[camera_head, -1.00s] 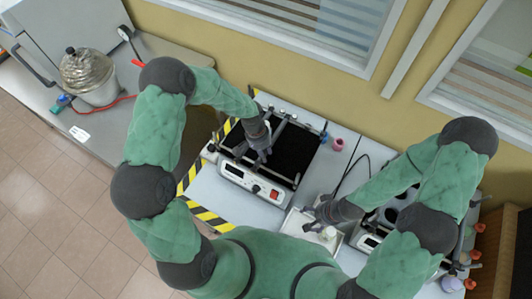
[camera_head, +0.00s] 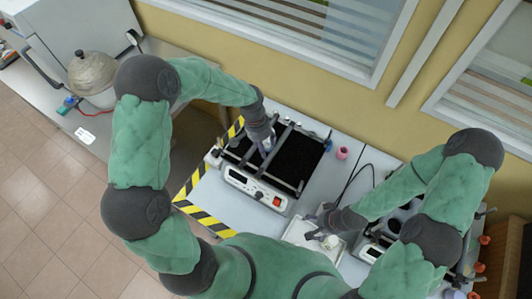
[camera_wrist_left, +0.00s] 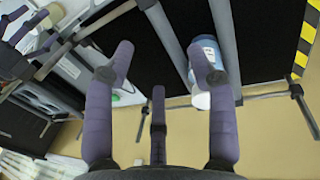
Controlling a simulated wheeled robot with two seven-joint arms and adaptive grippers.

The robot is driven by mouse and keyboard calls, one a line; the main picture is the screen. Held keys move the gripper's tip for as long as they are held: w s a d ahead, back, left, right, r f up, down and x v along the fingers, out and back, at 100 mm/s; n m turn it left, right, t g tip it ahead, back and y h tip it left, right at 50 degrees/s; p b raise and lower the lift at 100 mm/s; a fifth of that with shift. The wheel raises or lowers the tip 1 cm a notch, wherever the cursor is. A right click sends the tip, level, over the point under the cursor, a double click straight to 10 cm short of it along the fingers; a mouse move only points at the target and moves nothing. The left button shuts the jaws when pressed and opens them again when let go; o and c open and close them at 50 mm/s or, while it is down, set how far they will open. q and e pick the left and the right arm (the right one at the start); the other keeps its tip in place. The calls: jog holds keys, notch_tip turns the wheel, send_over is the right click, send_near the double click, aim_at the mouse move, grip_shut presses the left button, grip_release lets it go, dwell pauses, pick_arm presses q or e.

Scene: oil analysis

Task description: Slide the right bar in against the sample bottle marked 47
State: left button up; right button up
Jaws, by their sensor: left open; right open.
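The shaker (camera_head: 253,187) stands on the table with a black platform (camera_head: 302,153) and grey bars across it. My left gripper (camera_head: 267,153) is over the bars, open and pointing down. In the left wrist view its fingers (camera_wrist_left: 163,72) are spread with nothing between them. My right gripper (camera_head: 322,222) is open above a tray.
The pale tray (camera_head: 298,232) holds a small white-capped bottle (camera_head: 331,241). A pink cup (camera_head: 342,153) stands right of the shaker. Yellow-black tape (camera_head: 205,218) edges the area. Another device (camera_head: 371,250) stands partly under my right arm.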

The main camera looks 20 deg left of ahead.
pick_arm(q)
jog(key=shift+w+a+r, duration=0.1)
jog(key=shift+a+r, duration=0.05)
jog(key=shift+r, duration=0.65)
jog(key=shift+a+r, duration=0.15)
jog(key=shift+r, duration=0.6)
jog(key=shift+r, duration=0.1)
